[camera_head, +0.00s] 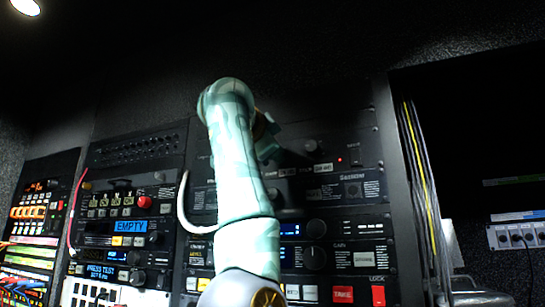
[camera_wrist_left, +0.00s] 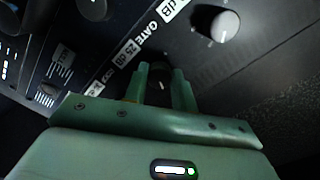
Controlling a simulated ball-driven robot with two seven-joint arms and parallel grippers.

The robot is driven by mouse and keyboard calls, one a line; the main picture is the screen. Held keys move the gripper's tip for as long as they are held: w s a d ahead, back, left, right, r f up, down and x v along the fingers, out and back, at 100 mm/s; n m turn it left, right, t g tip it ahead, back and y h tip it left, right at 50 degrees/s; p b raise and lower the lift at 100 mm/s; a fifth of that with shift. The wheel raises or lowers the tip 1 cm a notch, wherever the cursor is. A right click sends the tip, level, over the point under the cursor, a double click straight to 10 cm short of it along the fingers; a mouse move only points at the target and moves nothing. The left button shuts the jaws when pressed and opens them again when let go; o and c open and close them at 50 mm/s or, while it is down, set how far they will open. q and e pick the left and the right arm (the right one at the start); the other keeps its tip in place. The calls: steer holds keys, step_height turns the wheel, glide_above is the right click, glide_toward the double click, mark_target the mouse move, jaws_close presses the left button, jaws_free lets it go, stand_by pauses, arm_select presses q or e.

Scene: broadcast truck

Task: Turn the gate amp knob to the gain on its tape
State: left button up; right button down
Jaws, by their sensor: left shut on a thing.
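My left gripper (camera_wrist_left: 161,82) is shut on a dark knob (camera_wrist_left: 160,73) on the black panel, one green finger on each side. The fingers hide much of the knob, and I cannot tell where its pointer stands. Beside it in the left wrist view, a white tape (camera_wrist_left: 130,51) reads "GATE 25 dB". In the head view my left gripper (camera_head: 267,137) is at the upper rack unit, partly behind my pale green arm. The knob cannot be made out there. My right gripper is not in view.
A light grey knob (camera_wrist_left: 216,24) stands to the upper right of the gripper, and a dark knob (camera_wrist_left: 92,8) to the upper left. A red lamp (camera_head: 340,160) glows on the panel. A white curved cable (camera_head: 184,205) hangs left of my arm.

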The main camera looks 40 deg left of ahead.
arm_select(q)
steer(key=m+b, duration=0.1)
steer(key=m, duration=0.4)
steer(key=m+b, duration=0.1)
steer(key=m, duration=0.5)
steer(key=shift+w+d+f+y, duration=0.1)
steer(key=shift+w+f+y, duration=0.1)
steer(key=shift+y, duration=0.1)
stand_by(0.4)
steer(key=o, duration=1)
steer(key=shift+s, duration=0.1)
steer(key=shift+s+d+r, duration=0.1)
steer(key=shift+r, duration=0.05)
